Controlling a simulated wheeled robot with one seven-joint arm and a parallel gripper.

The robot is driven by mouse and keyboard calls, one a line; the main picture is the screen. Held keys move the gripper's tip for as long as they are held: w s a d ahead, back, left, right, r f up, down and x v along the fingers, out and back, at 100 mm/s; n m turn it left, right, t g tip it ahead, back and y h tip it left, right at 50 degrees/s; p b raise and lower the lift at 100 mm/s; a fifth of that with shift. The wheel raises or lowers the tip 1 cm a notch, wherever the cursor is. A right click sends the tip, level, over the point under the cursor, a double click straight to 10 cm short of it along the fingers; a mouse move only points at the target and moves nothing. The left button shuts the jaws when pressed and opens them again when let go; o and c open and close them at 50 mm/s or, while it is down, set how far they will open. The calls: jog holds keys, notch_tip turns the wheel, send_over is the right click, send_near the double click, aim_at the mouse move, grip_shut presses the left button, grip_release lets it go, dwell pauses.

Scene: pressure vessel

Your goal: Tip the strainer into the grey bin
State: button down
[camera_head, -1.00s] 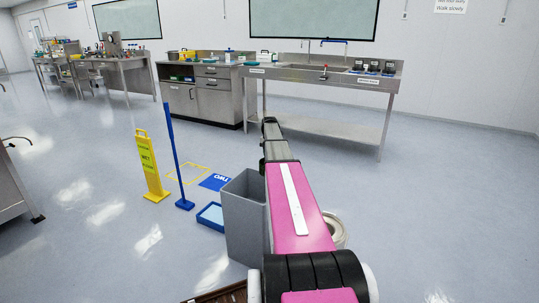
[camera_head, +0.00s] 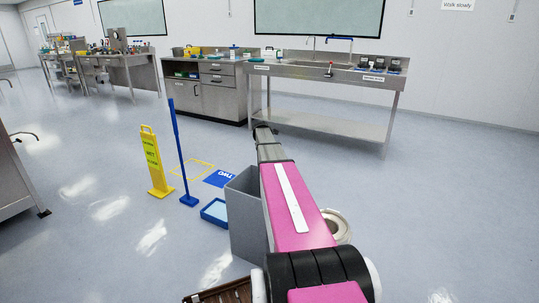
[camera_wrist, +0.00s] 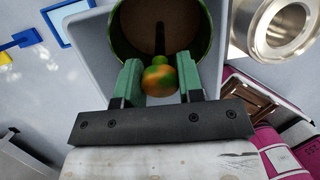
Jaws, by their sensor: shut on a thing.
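The grey bin (camera_head: 243,215) stands on the floor in the head view, partly hidden behind my pink arm. In the wrist view its pale grey wall (camera_wrist: 88,42) shows behind and around the strainer. The strainer (camera_wrist: 122,35) is a round body with a green rim, a brown inside and a dark rod down its middle. My gripper (camera_wrist: 160,80) has its two green fingers on either side of the strainer's orange-green knob and is shut on it. The strainer appears over the bin, but its height above it cannot be told. I cannot make out the strainer or gripper in the head view.
A round metal vessel (camera_wrist: 280,25) stands close right of the bin. Left of the bin are a blue tray (camera_head: 214,212), a blue-handled stand (camera_head: 181,150) and a yellow wet-floor sign (camera_head: 156,165). A steel sink bench (camera_head: 330,75) is at the back. Open floor lies between.

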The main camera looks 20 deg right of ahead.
jog(key=s+a+f+t+h, duration=0.3)
jog(key=a+h, duration=0.3)
jog(key=h, duration=0.1)
jog(key=s+a+f+t+h, duration=0.2)
jog(key=a+t+h, duration=0.1)
jog(key=a+h, duration=0.45)
jog(key=shift+s+a+r+t+h, duration=0.2)
jog(key=shift+r+t+h, duration=0.4)
jog(key=shift+h, duration=0.5)
jog(key=shift+s+a+r+t+h, duration=0.2)
jog(key=shift+r+t+h, duration=0.2)
jog(key=shift+r+h, duration=0.6)
jog(key=shift+s+a+r+t+h, duration=0.2)
jog(key=shift+r+t+h, duration=0.35)
jog(key=shift+h, duration=0.7)
